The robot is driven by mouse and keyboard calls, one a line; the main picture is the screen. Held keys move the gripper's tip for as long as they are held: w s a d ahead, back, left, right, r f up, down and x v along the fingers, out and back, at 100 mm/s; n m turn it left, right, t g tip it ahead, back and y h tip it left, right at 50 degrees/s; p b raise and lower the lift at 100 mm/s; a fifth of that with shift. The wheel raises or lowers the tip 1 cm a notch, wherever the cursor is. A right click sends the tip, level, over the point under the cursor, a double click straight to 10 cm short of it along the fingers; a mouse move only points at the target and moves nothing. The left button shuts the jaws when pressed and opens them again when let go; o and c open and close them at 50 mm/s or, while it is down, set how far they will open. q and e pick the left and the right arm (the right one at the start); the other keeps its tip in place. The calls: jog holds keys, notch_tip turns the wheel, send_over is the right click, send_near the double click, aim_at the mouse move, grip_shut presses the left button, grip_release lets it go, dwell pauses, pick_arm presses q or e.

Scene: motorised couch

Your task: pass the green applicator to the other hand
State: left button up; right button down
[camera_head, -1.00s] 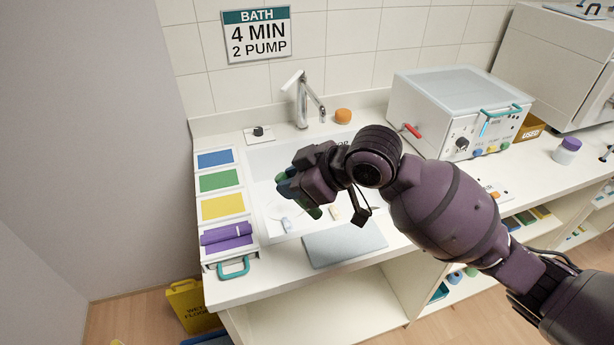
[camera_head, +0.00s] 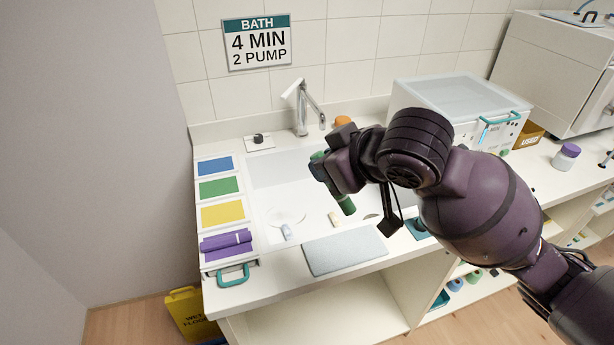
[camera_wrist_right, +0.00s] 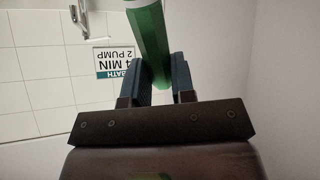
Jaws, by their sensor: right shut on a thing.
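The green applicator (camera_head: 347,206) is held above the sink, tilted, with its lower end showing below my right gripper (camera_head: 322,170). In the right wrist view the green applicator (camera_wrist_right: 150,42) is a long green stick that runs up between the two fingers of the right gripper (camera_wrist_right: 158,82). The fingers are shut on it. Part of it is hidden behind my gripper in the head view. My left gripper is not in view.
The white sink (camera_head: 258,205) lies below, with small pale items in it and a faucet (camera_head: 300,108) behind. A grey mat (camera_head: 345,250) is on the counter front. Coloured cards (camera_head: 220,188) line the left. A lidded white machine (camera_head: 460,95) stands at right.

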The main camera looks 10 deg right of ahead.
jog(key=shift+s+d+r+m+t+h, duration=0.25)
jog(key=shift+d+r+m+h, duration=0.2)
jog(key=shift+r, duration=0.3)
jog(key=shift+s+d+r+m+t+h, duration=0.15)
jog(key=shift+s+d+r+m+h, duration=0.15)
jog(key=shift+d+r+m, duration=0.35)
jog(key=w+a+m+h, duration=0.4)
jog(key=w+a, duration=0.3)
jog(key=a, duration=0.4)
jog(key=s+d+f+n+g+y, duration=0.1)
jog(key=f+n+g+y, duration=0.3)
jog(key=n, duration=0.4)
jog(key=s+d+f+n+g+y, duration=0.2)
jog(key=d+f+n+g+y, duration=0.2)
jog(key=f+n+y, duration=0.2)
jog(key=shift+s+d+f+n+g, duration=0.25)
jog(key=shift+f+n+g, duration=0.25)
jog(key=shift+n, duration=0.9)
jog(key=shift+f, duration=0.1)
